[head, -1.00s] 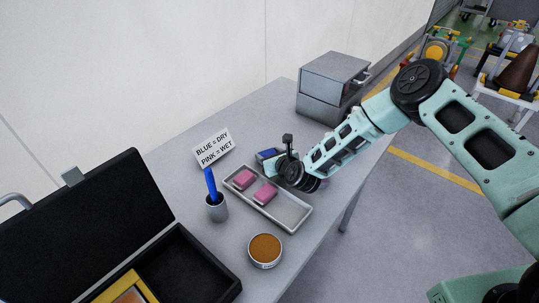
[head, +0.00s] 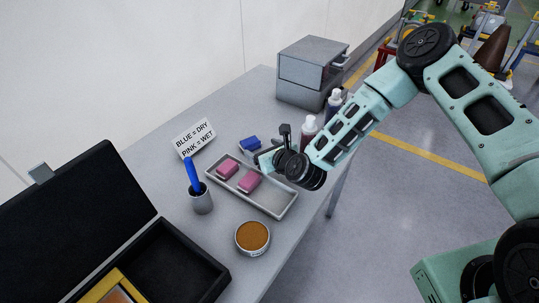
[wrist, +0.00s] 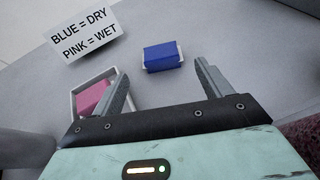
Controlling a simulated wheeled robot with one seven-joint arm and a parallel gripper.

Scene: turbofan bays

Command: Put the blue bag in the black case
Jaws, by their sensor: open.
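The blue bag (head: 249,142), a small blue block-like packet with pale ends, lies on the grey table behind the tray. It also shows in the wrist view (wrist: 161,55), just beyond the fingertips. My gripper (head: 270,153) is open and empty, low over the table to the right of the bag. In the wrist view my two fingers (wrist: 162,75) are spread, with the bag ahead between their lines and not touched. The black case (head: 205,262) stands open at the front left, its lid raised, with a yellow-framed item in its left part and bare black space to the right.
A metal tray (head: 275,202) with two pink blocks (head: 249,182) lies between bag and case. A cup (head: 202,202) with a blue item, a round brown-topped tin (head: 252,237) and a sign (head: 195,138) stand nearby. Bottles (head: 309,128) and a grey cabinet (head: 312,72) are behind.

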